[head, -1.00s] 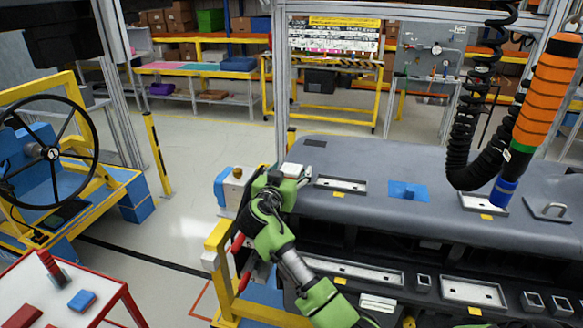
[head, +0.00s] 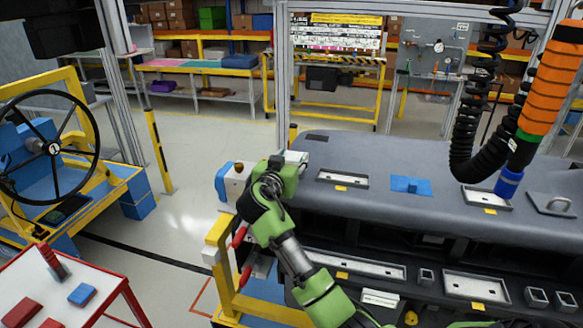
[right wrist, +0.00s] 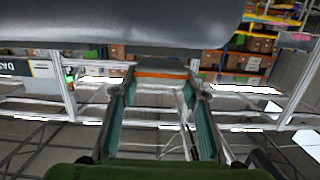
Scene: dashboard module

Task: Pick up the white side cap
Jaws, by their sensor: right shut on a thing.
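The white side cap (head: 296,157) shows as a small pale piece at the far side of my right gripper (head: 288,164), by the left end of the grey dashboard (head: 450,165). The gripper is shut on it and hides most of it in the head view. In the right wrist view, the two teal-padded fingers of the right gripper (right wrist: 160,85) stand apart, with a pale piece between their tips; its outline is hard to make out against the background. My left gripper is not in view.
A blue and white fixture (head: 230,182) stands just left of the gripper. A yellow frame (head: 222,245) supports the dashboard's left end. A black hose (head: 475,150) hangs over the right. A white table (head: 60,290) is at lower left. Open floor lies between.

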